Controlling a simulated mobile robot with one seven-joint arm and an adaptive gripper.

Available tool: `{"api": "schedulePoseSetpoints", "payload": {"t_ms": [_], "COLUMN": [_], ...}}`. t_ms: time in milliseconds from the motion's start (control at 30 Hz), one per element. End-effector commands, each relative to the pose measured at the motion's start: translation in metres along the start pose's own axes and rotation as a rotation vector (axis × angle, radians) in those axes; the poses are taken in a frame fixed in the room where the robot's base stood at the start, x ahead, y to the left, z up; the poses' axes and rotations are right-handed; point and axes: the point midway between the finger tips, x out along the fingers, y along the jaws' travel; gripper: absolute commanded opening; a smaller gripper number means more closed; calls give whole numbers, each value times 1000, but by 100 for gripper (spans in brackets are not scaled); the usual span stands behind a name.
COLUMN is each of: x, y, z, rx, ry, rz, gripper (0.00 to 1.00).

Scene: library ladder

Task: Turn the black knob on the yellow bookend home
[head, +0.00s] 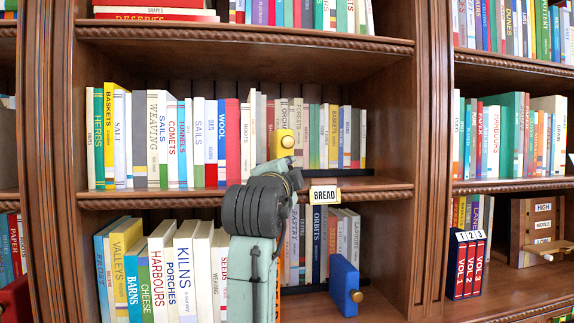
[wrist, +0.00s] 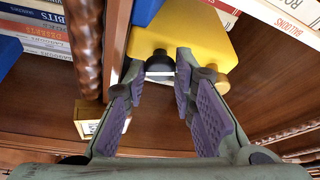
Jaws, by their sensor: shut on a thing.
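The yellow bookend (head: 284,144) stands on the middle shelf among the books in the head view, partly hidden by my arm. In the wrist view the yellow bookend (wrist: 205,38) fills the upper middle. Its black knob (wrist: 160,63) sits between my fingertips there; the knob's turn angle cannot be read. My gripper (wrist: 160,72) is shut on the black knob, one finger on each side. In the head view my arm rises in front of the shelf edge and its fingers are mostly hidden.
A blue bookend (head: 345,288) stands on the lower shelf. Rows of books flank the yellow bookend. A wooden upright (head: 432,150) lies to the right.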

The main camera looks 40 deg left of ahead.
Motion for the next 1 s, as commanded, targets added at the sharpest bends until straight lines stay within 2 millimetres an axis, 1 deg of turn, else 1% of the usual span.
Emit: {"api": "schedulePoseSetpoints", "payload": {"t_ms": [33,200,400,700,1000], "x": [0,0,0,0,0], "y": [-3,-3,-2,-1,-1], "z": [1,0,0,0,0], "rx": [37,152,246,310,316], "ry": [-4,-3,-2,0,0], "rz": [18,66,105,131,133], "gripper": [0,0,0,0,0]}}
